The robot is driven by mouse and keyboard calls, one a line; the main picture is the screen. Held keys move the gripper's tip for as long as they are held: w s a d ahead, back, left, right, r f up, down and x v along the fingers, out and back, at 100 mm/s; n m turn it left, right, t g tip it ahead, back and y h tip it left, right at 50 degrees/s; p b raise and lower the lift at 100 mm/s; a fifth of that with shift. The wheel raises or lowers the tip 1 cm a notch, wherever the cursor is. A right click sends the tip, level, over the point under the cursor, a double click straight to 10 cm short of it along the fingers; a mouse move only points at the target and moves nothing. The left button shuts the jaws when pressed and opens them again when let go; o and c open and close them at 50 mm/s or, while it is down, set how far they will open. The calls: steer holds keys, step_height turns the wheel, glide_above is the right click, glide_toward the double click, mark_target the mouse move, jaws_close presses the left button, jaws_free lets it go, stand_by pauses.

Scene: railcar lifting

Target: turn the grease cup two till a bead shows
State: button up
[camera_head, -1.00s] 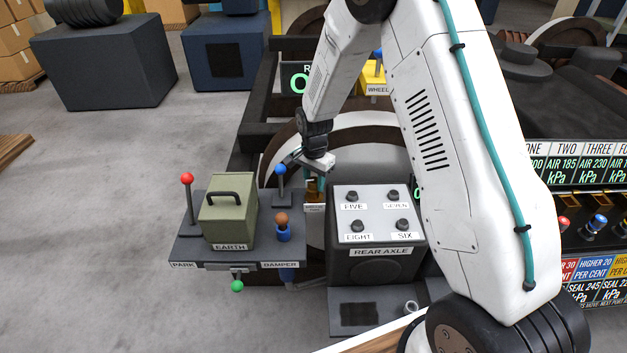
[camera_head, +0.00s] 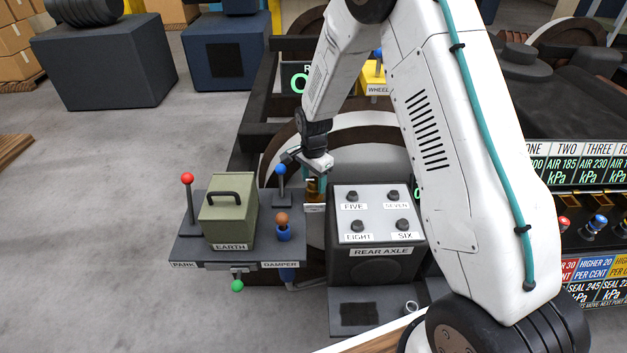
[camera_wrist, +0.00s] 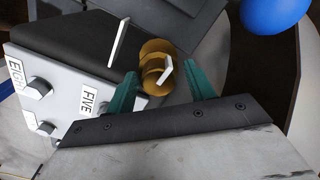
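The brass grease cup (camera_wrist: 153,85) shows in the wrist view, with stacked round brass parts and a pale tab on it. My gripper (camera_wrist: 161,69) has its two teal fingers on either side of the cup. The fingers are apart and a gap shows beside the cup, so it looks open. In the head view my gripper (camera_head: 315,188) points down between the damper stand and the rear axle box, and partly hides the cup. No number on the cup is readable. I cannot make out a grease bead.
The rear axle box (camera_head: 376,265) with bolts FIVE to EIGHT stands close to the right. The stand to the left (camera_head: 215,256) carries a red-knobbed lever (camera_head: 188,200), a green EARTH box (camera_head: 228,220) and a blue-knobbed lever (camera_head: 281,180). Open floor lies further left.

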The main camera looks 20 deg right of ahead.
mark_target(314, 179)
steer(key=shift+r, duration=3.9)
